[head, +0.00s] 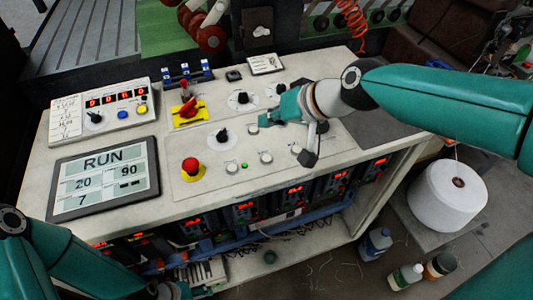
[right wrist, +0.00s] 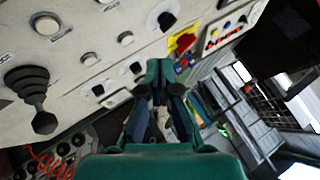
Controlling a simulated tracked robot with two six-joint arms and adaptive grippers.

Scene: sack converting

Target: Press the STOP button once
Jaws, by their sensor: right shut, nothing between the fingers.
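The cream control console (head: 130,190) carries several pale round push buttons, including ones at the front (head: 231,168), in the middle (head: 266,158) and near my right gripper (head: 253,129). Their labels are too small to read, so I cannot tell which is STOP. A red mushroom button (head: 190,167) sits on a yellow base at the front left. The display (head: 104,172) reads RUN. My right gripper (head: 266,120) is shut and empty over the panel, pointing left; its fingers (right wrist: 160,95) also show in the right wrist view. My left gripper (head: 185,290) is partly cut off at the bottom edge.
A black joystick (right wrist: 32,90) stands on the panel, close to my right gripper. Black knobs (head: 221,138) and a red rotary switch (head: 189,108) on a yellow plate rise from the console. A white roll (head: 447,198) stands on the right.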

